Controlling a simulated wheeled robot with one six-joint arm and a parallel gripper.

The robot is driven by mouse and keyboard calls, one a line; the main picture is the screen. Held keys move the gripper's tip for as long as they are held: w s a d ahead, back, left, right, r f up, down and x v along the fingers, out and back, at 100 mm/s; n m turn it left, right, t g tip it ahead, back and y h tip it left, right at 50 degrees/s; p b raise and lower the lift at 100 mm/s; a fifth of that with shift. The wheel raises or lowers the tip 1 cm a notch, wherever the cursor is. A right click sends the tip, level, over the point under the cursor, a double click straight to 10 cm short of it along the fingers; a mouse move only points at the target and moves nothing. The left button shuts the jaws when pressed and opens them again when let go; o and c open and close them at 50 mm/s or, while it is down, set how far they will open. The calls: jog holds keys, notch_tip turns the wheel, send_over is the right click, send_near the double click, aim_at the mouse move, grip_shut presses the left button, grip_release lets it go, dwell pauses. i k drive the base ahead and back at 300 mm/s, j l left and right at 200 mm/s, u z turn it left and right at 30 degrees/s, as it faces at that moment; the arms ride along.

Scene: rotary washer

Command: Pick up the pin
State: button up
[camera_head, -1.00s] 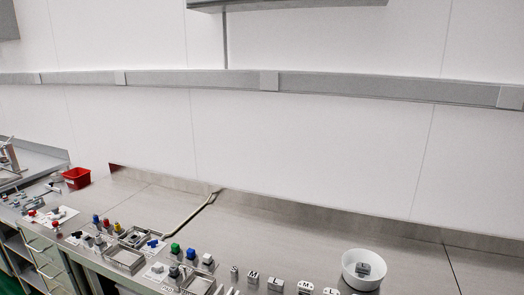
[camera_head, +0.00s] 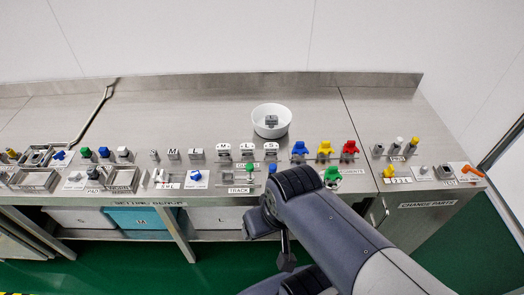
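Small upright pin-like parts stand on the right part of the steel counter, by a white label that seems to read PIN: a grey one (camera_head: 378,149), a white-topped one (camera_head: 397,145) and a yellow-topped one (camera_head: 412,145). I cannot tell which of them is the task's pin. My arm reaches in from the bottom right. Its dark end, seemingly my gripper (camera_head: 286,258), hangs in front of the counter, well left of and below these parts. Its fingers are too small and dark to read. I see nothing held there.
A white bowl (camera_head: 271,121) with a grey part inside stands mid-counter. Blue (camera_head: 300,151), yellow (camera_head: 325,150) and red (camera_head: 349,150) parts stand right of it. An orange-handled part (camera_head: 471,171) lies far right. Bare counter lies behind the rows. A green floor shows below.

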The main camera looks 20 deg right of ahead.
aim_at(273, 169)
jog(key=i+l, duration=0.1)
jog(key=l, duration=0.3)
jog(key=i+l, duration=0.15)
jog(key=l, duration=0.25)
jog(key=i+l, duration=0.1)
jog(key=l, duration=0.3)
